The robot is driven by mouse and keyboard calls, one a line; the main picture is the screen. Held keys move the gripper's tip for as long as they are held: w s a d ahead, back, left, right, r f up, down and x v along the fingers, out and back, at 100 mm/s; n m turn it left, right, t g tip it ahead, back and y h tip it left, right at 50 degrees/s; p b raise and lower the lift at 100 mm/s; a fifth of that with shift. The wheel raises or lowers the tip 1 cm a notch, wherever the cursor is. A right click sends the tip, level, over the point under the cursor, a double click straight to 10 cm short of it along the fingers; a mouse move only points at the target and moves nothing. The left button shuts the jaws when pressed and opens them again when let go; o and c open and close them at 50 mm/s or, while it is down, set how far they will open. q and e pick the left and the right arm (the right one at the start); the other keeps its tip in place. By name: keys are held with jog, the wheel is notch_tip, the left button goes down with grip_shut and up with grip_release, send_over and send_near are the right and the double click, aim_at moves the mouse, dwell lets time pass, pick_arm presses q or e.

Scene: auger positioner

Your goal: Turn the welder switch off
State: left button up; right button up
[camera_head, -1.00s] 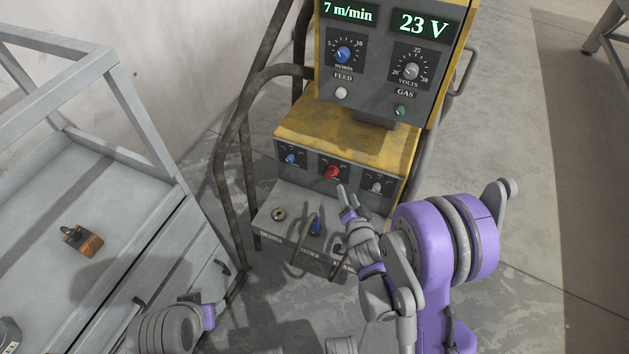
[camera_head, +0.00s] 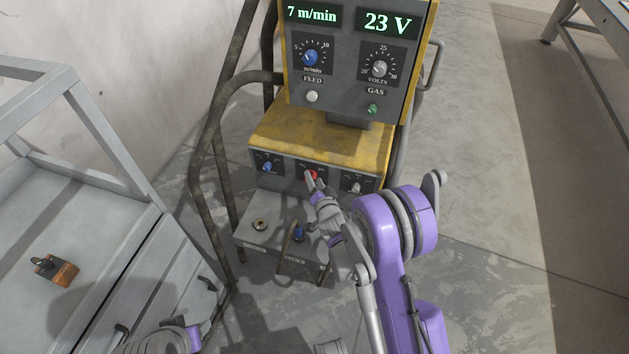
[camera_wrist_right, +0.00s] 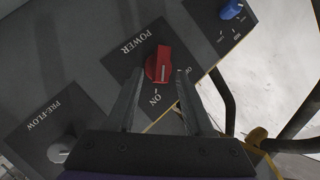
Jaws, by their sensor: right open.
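The welder (camera_head: 330,138) is a yellow and grey machine with lit displays reading 7 m/min and 23 V. Its red power switch (camera_head: 311,175) is in the middle of the lower panel, partly covered by my right gripper (camera_head: 313,184). In the right wrist view the red switch (camera_wrist_right: 158,66) sits on a dark plate marked POWER, and its white line points to ON. My right gripper (camera_wrist_right: 156,96) is open, with one finger on each side of the switch's near end; I cannot tell if they touch it. My left gripper is not clearly visible; only part of my left arm shows at the bottom.
A blue knob (camera_head: 266,167) and a grey PRE-FLOW knob (camera_wrist_right: 61,150) flank the switch. Dark metal tubes (camera_head: 205,150) frame the welder's left side.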

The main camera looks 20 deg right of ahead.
grip_shut()
dwell(0.5)
jog(key=shift+w+a+r+n+g+h, duration=0.1)
jog(key=shift+w+a+n+g+h, duration=0.35)
jog(key=shift+n+g+h, duration=0.95)
jog(key=shift+w+a+r+n+g+h, duration=0.15)
jog(key=shift+a+n+g+h, duration=0.45)
jog(key=shift+n+g+h, duration=1)
jog(key=shift+w+a+f+n+g+h, duration=0.1)
jog(key=shift+w+a+n+g+h, duration=0.55)
jog(key=shift+n+h, duration=0.95)
jog(key=shift+s+d+n, duration=0.15)
jog(key=shift+s+n, duration=0.1)
jog(key=shift+n, duration=0.15)
